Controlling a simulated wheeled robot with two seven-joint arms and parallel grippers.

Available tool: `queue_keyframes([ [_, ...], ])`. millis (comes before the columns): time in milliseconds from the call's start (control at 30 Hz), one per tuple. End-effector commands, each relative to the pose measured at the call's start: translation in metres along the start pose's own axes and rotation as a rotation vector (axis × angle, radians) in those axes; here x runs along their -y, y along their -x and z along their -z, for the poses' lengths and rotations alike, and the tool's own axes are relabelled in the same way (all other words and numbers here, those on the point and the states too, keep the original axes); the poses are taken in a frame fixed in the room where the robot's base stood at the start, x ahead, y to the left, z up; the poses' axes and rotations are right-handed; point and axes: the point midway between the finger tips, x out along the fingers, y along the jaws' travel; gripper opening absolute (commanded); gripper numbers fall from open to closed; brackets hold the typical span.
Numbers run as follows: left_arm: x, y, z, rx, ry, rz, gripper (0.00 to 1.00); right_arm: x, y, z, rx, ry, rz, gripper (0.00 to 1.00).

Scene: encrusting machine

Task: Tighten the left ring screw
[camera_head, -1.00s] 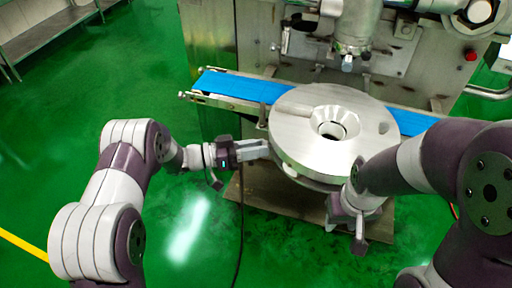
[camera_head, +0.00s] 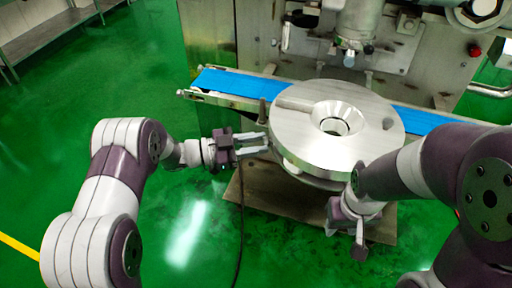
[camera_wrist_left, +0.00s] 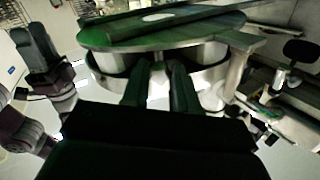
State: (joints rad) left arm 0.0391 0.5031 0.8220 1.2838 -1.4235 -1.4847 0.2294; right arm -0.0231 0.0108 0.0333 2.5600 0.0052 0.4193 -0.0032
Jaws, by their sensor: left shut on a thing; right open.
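A large round metal disc (camera_head: 300,140) with a funnel-shaped hole stands in front of the machine. My left gripper (camera_head: 267,143) reaches its left edge from the left, with both fingers visible side by side. In the left wrist view its fingers (camera_wrist_left: 160,72) point under the disc (camera_wrist_left: 205,37), at the metal ring (camera_wrist_left: 212,78) below. They are shut on a small part there, apparently the left ring screw, which is mostly hidden between them. My right gripper (camera_head: 347,228) is open and empty at the disc's front right, below its rim.
A blue conveyor belt (camera_head: 240,85) runs behind the disc. The steel machine body (camera_head: 260,35) and a nozzle (camera_head: 349,58) stand at the back. A dark cable (camera_head: 241,225) hangs below my left gripper. The green floor (camera_head: 60,130) is clear at left.

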Motion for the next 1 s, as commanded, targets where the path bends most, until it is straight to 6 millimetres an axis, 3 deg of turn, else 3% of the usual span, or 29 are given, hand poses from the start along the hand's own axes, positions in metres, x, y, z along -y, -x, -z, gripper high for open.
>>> queue_keyframes([
  [567,0.001,0.000,-0.005,0.000,-0.547,0.000,0.00,0.000,-0.052,-0.006,0.000,0.000,0.000,0.43],
  [1000,0.001,0.000,-0.005,-0.001,-0.966,0.000,0.00,0.000,-0.106,-0.013,0.000,0.000,0.000,0.43],
])
